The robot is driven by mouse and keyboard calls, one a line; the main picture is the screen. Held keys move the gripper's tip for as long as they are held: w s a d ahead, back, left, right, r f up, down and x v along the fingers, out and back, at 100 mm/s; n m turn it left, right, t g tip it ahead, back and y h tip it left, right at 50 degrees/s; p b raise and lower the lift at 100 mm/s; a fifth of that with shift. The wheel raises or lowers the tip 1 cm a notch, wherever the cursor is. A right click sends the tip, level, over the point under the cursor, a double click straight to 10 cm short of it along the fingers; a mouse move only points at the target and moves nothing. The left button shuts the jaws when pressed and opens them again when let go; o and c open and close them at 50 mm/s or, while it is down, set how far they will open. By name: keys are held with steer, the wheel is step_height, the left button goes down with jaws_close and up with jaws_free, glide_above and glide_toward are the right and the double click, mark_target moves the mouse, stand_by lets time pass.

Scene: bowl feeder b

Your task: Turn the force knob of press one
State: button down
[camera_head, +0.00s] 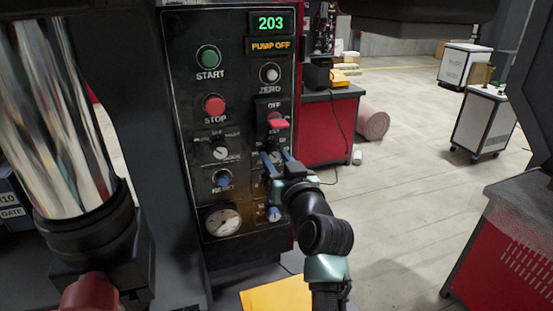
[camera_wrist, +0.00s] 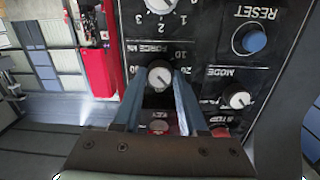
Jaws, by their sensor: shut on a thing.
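The force knob (camera_wrist: 159,76) is a small round knob with a white face and a pointer line, beside the label FORCE kN, which appears upside down in the wrist view. My gripper (camera_wrist: 158,80) has its two blue fingers shut on the knob, one on each side.
The stop button (camera_head: 214,106) and gauge (camera_head: 222,221) are left. Open floor lies right, before a white cart (camera_head: 484,122).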

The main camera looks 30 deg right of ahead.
steer(key=m+p, duration=0.1)
steer(key=m, duration=0.3)
steer(key=shift+m+p, duration=0.3)
steer(key=shift+m, duration=1.4)
steer(key=shift+f+y, duration=0.1)
steer(key=shift+y, duration=0.2)
steer(key=shift+c, duration=2.2)
jaws_free()
steer(key=b+v, duration=0.2)
steer(key=v, duration=1.1)
